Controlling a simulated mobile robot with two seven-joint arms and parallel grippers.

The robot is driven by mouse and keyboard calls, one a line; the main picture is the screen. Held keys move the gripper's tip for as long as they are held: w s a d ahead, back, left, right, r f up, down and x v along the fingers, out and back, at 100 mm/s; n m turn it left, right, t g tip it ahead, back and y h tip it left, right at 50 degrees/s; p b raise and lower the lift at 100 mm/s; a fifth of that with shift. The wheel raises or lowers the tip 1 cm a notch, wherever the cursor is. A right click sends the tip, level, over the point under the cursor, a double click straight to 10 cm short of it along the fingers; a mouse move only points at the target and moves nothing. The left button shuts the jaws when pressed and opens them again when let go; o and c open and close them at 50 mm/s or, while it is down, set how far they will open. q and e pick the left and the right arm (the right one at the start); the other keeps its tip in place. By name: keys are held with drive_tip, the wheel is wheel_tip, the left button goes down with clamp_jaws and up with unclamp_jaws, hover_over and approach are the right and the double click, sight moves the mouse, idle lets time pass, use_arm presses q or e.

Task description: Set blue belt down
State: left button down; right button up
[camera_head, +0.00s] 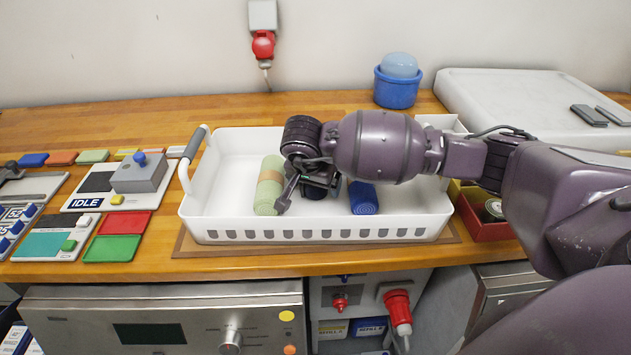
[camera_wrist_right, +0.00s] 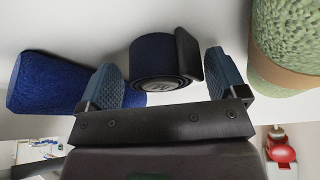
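The blue belt (camera_wrist_right: 160,62) is a dark navy roll with a black end piece, in the right wrist view between the two fingers of my right gripper (camera_wrist_right: 160,78). A narrow gap shows on the belt's left side, and the right finger is close to the black end piece. The gripper looks open around the belt. In the head view my right gripper (camera_head: 311,187) points down into the white tray (camera_head: 212,208), and its hand hides most of the belt. The belt appears to be on or very near the tray floor. My left gripper is out of view.
In the tray, a green roll with a tan band (camera_head: 268,187) lies left of the gripper and a blue roll (camera_head: 363,199) lies right of it. The tray's left part is clear. A red bin (camera_head: 484,226) stands right of the tray; a blue tub (camera_head: 397,92) stands behind.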

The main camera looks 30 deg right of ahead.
drive_tip(key=shift+r, duration=0.15)
drive_tip(key=shift+r, duration=0.25)
drive_tip(key=p+v, duration=0.1)
drive_tip(key=v, duration=1)
drive_tip(key=shift+r, duration=0.3)
drive_tip(key=shift+s+a, duration=0.1)
drive_tip(key=shift+s, duration=0.05)
